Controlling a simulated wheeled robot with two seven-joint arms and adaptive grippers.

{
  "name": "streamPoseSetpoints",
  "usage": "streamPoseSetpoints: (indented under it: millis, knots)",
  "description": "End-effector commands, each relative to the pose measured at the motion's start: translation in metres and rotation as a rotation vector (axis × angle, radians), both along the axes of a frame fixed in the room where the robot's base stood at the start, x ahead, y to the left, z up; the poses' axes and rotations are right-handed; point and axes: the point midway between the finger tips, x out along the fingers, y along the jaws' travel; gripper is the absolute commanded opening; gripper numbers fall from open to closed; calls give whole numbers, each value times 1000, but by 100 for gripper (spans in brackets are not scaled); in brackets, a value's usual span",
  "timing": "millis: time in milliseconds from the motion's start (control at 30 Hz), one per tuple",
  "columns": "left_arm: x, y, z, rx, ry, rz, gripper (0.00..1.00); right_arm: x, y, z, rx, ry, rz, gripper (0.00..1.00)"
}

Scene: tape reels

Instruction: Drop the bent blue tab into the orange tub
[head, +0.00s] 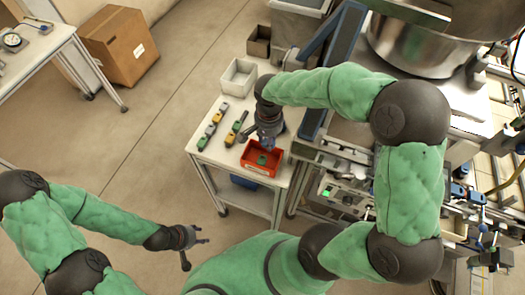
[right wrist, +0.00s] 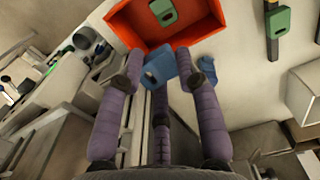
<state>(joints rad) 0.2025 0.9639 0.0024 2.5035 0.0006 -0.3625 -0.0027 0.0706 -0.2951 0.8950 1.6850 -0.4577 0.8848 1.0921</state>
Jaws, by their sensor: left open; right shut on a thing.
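The blue tab (right wrist: 160,66) is in the right wrist view, between the fingers of my right gripper (right wrist: 165,82). That gripper is shut on it; its bend is hard to make out. The orange tub (right wrist: 198,46) is just beyond the fingertips, with a green tab (right wrist: 161,11) lying inside. In the head view the tub (head: 248,168) stands near the front edge of the small white table, and my right gripper (head: 268,143) is above its back side. My left gripper (head: 201,240) is open and empty, over the floor left of the table.
Another small blue piece (right wrist: 207,68) lies beside the tub in the right wrist view. Several green, yellow and dark pieces (head: 230,138) lie on the table left of the tub. A white bin (head: 239,76) stands at the table's back. Machinery stands close on the right.

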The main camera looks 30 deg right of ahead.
Motion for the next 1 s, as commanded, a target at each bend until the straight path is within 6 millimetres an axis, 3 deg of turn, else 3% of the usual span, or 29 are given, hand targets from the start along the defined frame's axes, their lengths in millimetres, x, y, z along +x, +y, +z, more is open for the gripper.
streamPoseSetpoints:
  millis: [500, 900, 933, 1000]
  knots:
    - [0, 0, -35, 0, 0, 0, 46, 0, 0, -51, -1, 1, 1, 22]
    - [0, 0, -38, 0, 0, 0, 46, 0, 0, -57, 0, 0, 0, 22]
    - [0, 0, -38, 0, 0, 0, 46, 0, 0, -57, 0, 0, 0, 42]
    - [0, 0, -38, 0, 0, 0, 46, 0, 0, -57, 0, 0, 0, 62]
